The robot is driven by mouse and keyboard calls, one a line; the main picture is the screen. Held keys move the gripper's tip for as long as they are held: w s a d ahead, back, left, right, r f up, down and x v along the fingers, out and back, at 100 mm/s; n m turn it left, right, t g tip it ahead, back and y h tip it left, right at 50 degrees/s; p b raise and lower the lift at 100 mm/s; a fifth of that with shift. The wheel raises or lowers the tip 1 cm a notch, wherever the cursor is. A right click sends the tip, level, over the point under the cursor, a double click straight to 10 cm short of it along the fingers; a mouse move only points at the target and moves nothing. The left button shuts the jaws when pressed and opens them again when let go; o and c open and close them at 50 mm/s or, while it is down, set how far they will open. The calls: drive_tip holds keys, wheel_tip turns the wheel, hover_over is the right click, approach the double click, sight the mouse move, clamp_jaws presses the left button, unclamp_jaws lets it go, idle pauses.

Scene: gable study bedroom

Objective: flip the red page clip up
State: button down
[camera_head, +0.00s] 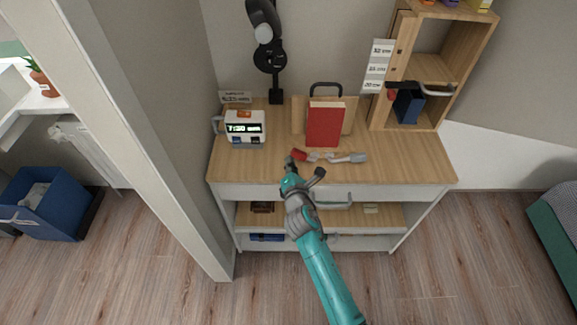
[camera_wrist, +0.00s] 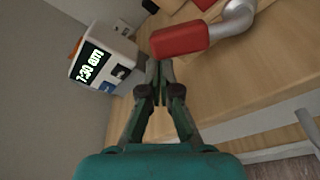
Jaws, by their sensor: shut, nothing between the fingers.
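The red page clip (camera_head: 299,154) lies low over the desk's front, below the red book (camera_head: 325,125) on its wooden stand. Its red pad and pale grey arm fill the upper part of the wrist view (camera_wrist: 180,40). My gripper (camera_head: 289,161) is just left of the red pad in the head view. In the wrist view my fingertips (camera_wrist: 160,66) are together and empty, just below the pad; whether they touch it is unclear. A second grey clip arm (camera_head: 350,158) extends to the right, also low.
A white digital clock (camera_head: 245,128) stands at the desk's left, and close by in the wrist view (camera_wrist: 103,58). A black lamp (camera_head: 275,90) and a wooden shelf unit (camera_head: 385,112) stand behind. The desk's right front (camera_head: 415,165) is clear.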

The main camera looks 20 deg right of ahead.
sight(299, 156)
drive_tip(key=r+m, duration=0.1)
drive_tip(key=d+r+m, duration=0.1)
drive_tip(key=shift+s+d+m+t, duration=0.15)
drive_tip(key=shift+s+m+t, duration=0.05)
drive_tip(key=shift+m+t, duration=0.1)
drive_tip(key=shift+s+d+r+m, duration=0.2)
drive_tip(key=shift+d+r+m, duration=0.55)
drive_tip(key=shift+m, duration=0.45)
drive_tip(key=shift+s+d+r+m+t, duration=0.25)
drive_tip(key=shift+d+m, duration=0.25)
drive_tip(key=shift+m, duration=0.3)
drive_tip(key=shift+s+d+r+m+t, duration=0.1)
drive_tip(key=shift+d+r+m+t, duration=0.2)
drive_tip(key=shift+d+m, duration=0.4)
drive_tip(key=shift+s+d+r+m+t, duration=0.2)
drive_tip(key=shift+d+r+m, duration=0.15)
drive_tip(key=shift+m, duration=0.55)
